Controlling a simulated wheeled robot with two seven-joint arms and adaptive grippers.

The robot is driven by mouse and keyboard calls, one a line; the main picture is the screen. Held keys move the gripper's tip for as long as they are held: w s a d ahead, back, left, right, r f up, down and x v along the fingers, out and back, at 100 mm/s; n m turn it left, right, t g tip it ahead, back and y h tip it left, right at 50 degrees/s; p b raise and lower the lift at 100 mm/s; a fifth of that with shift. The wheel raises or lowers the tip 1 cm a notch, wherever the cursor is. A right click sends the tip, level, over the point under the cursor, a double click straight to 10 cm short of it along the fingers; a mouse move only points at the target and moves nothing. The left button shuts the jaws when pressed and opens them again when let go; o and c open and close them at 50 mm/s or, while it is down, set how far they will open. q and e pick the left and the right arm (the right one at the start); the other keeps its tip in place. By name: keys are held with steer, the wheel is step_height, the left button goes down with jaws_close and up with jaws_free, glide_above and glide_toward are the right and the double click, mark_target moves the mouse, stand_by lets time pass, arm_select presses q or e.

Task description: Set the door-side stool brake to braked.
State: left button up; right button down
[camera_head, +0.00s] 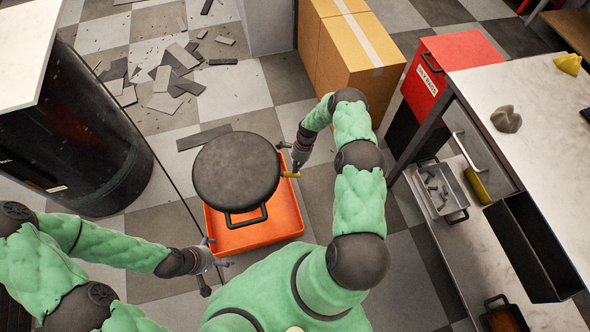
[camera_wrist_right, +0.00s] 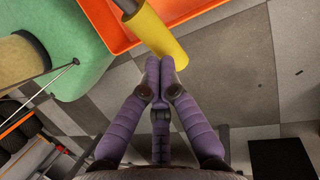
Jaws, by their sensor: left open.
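The stool has a round dark seat (camera_head: 237,170) with a black handle (camera_head: 246,216) at its front edge, above an orange tray-like base (camera_head: 258,233). A yellow lever grip (camera_head: 291,175) sticks out at the stool's right side; in the right wrist view the yellow grip (camera_wrist_right: 158,32) is on a grey rod by the orange rim. My right gripper (camera_wrist_right: 159,64) has its purple fingertips together, right at the yellow grip's side, not around it; whether they touch is unclear. My left gripper (camera_head: 213,253) is open and empty by the base's front left corner, near a dark lever (camera_head: 204,287).
Cardboard boxes (camera_head: 350,50) stand behind my right arm. A red bin (camera_head: 450,65) and a bench (camera_head: 525,110) stand at the right. A black drum (camera_head: 80,140) is at the left. Loose dark tiles (camera_head: 170,85) lie on the checkered floor behind the stool.

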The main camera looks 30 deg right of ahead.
steer(key=v, duration=1)
steer(key=shift+d+r, duration=0.2)
steer(key=shift+r, duration=0.1)
